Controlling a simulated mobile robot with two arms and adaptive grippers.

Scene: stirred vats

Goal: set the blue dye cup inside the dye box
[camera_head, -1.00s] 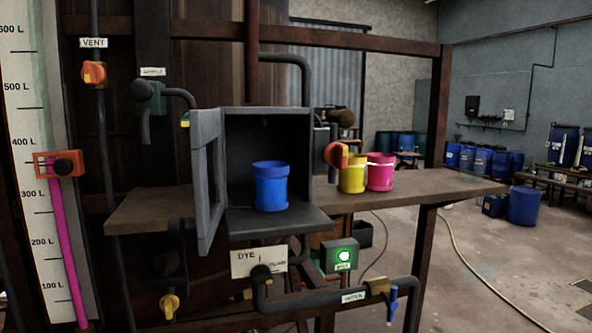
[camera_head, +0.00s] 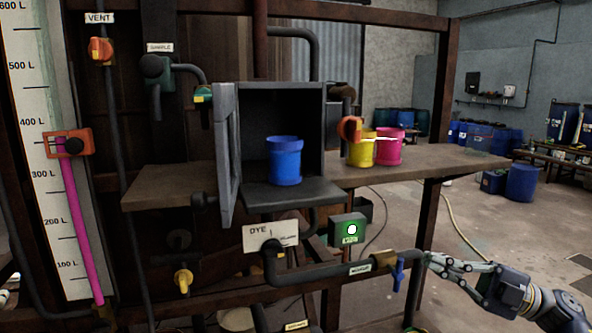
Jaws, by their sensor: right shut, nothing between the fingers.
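The blue dye cup (camera_head: 285,161) stands upright inside the open dye box (camera_head: 303,107), on its floor near the front opening. The box door (camera_head: 228,155) is swung open to the left. My right gripper (camera_head: 428,259) is shut and empty at the lower right, below the shelf and close to the blue valve handle in the picture; I cannot tell whether it touches anything. My left gripper is not in view.
A green-lit button box (camera_head: 348,230) and a pipe with a blue valve handle (camera_head: 398,274) are below.

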